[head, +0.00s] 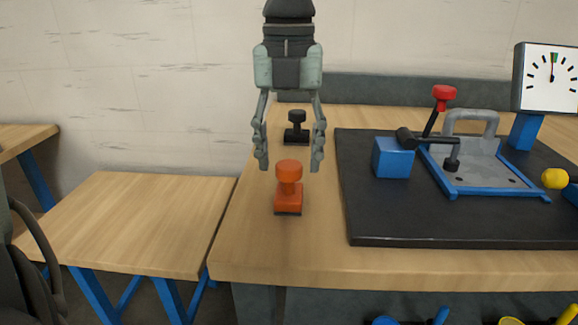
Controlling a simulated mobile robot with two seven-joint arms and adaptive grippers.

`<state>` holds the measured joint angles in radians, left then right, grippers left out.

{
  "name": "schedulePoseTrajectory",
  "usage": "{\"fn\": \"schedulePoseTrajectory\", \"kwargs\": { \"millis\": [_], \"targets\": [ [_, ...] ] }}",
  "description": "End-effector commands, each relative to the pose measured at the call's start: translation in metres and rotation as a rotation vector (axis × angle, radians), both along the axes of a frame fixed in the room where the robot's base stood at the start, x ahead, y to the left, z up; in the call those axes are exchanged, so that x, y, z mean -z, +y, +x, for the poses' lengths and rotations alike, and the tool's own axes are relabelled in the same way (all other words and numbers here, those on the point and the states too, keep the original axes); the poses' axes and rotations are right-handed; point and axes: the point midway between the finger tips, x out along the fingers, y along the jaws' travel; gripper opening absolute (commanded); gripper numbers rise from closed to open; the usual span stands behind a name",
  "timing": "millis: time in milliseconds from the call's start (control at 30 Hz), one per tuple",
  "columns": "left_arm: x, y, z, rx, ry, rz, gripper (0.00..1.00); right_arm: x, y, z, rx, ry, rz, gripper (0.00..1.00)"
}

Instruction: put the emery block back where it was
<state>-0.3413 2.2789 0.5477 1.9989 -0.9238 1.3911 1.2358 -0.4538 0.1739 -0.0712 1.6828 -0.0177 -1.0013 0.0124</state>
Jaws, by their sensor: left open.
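My left gripper (290,166) points down over the table with its two fingers apart and nothing between them. An orange block (288,197) with a round knob handle and a dark underside stands upright on the wooden table, just below and in front of the fingertips. A similar black block (296,134) with a knob handle stands behind it and shows between the fingers. I cannot tell from their looks which of the two is the emery block. My right gripper is not in view.
A black mat (430,238) lies to the right, carrying a blue block (392,158), a grey fixture (478,165) with a red-knobbed lever (444,97), and a dial gauge (548,78). A lower wooden table (130,220) is at the left. The wooden tabletop (300,258) in front is clear.

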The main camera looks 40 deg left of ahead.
Motion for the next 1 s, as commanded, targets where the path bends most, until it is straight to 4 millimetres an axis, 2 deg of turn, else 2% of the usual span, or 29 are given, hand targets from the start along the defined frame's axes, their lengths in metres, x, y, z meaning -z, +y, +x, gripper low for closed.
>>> {"fn": "schedulePoseTrajectory", "kwargs": {
  "millis": [33, 200, 400, 600, 1000],
  "targets": [
    [-0.013, 0.0, 0.001, -0.002, -0.006, 0.002, 0.54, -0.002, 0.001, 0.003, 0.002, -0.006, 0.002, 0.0],
    [-0.052, 0.0, 0.001, 0.0, -0.004, 0.003, 0.54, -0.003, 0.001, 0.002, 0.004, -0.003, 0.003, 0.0],
    [-0.082, 0.0, 0.0, 0.0, -0.001, 0.002, 0.54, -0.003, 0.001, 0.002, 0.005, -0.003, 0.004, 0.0],
    [-0.093, 0.0, 0.0, 0.002, 0.002, 0.001, 0.54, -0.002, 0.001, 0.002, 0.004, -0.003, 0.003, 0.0],
    [-0.093, 0.0, 0.0, 0.002, 0.001, 0.0, 0.54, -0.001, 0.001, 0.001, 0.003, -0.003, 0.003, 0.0]
  ]
}}
